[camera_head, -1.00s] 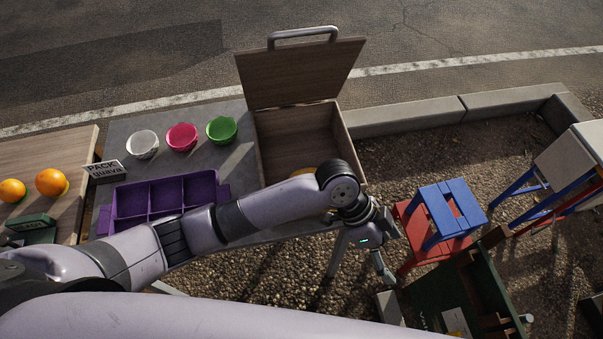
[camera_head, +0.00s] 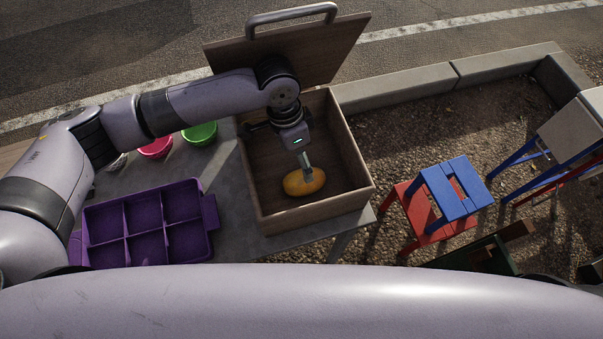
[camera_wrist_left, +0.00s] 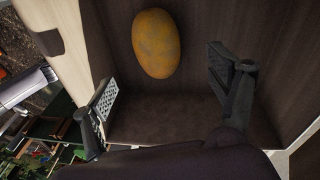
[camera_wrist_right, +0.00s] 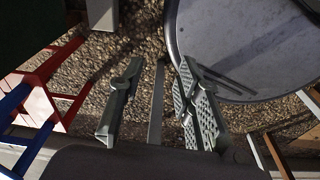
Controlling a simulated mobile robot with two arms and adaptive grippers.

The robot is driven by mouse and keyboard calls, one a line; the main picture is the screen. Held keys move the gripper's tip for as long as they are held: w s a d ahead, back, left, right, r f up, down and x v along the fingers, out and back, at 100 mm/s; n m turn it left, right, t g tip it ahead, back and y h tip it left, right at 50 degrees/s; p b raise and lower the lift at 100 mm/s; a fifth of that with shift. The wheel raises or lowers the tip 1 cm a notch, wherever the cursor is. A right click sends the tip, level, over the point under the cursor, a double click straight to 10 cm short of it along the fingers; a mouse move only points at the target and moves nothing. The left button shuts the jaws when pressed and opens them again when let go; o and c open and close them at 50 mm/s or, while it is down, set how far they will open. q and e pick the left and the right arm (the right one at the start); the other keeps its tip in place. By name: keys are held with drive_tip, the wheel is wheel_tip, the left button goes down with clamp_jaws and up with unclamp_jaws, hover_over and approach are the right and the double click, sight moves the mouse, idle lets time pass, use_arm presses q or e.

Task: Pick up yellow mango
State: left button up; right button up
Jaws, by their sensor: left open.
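The yellow mango (camera_head: 304,181) lies on the floor of an open wooden box (camera_head: 357,166), near its front wall. My left gripper (camera_head: 283,148) is over the box, open and empty, with one finger just above the mango. In the left wrist view the mango (camera_wrist_left: 156,43) shows whole, ahead of and between the two spread fingers of my left gripper (camera_wrist_left: 163,90). No finger is seen closed on it. My right gripper (camera_wrist_right: 160,80) shows in the right wrist view, open and empty, away from the mango over gravel.
The box lid (camera_head: 340,48) stands raised behind my left arm. A purple divided tray (camera_head: 143,212), a pink bowl (camera_head: 156,147) and a green bowl (camera_head: 200,133) are left of the box. A blue stool (camera_head: 453,187) stands right of the table.

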sight(302, 175)
use_arm(q)
drive_tip(key=f, duration=0.2)
drive_tip(key=s+d+f, duration=0.1)
drive_tip(key=shift+f+p, duration=0.3)
drive_tip(key=shift+p, duration=0.05)
drive_tip(key=shift+w+f, duration=0.1)
drive_tip(key=shift+f, duration=0.15)
drive_tip(key=f, duration=0.1)
drive_tip(key=f+p, duration=0.1)
drive_tip(key=f, duration=0.2)
drive_tip(key=shift+s+d+f+p, duration=0.1)
drive_tip(key=shift+s+d+p, duration=0.15)
drive_tip(key=shift+p, duration=0.15)
drive_tip(key=shift+d+f, duration=0.1)
drive_tip(key=shift+f, duration=0.45)
drive_tip(key=shift+c, duration=0.5)
drive_tip(key=c, duration=1)
use_arm(e)
drive_tip(key=shift+s+r, duration=0.5)
drive_tip(key=shift+r, duration=0.2)
drive_tip(key=shift+s+r, duration=0.45)
drive_tip(key=shift+r, duration=0.25)
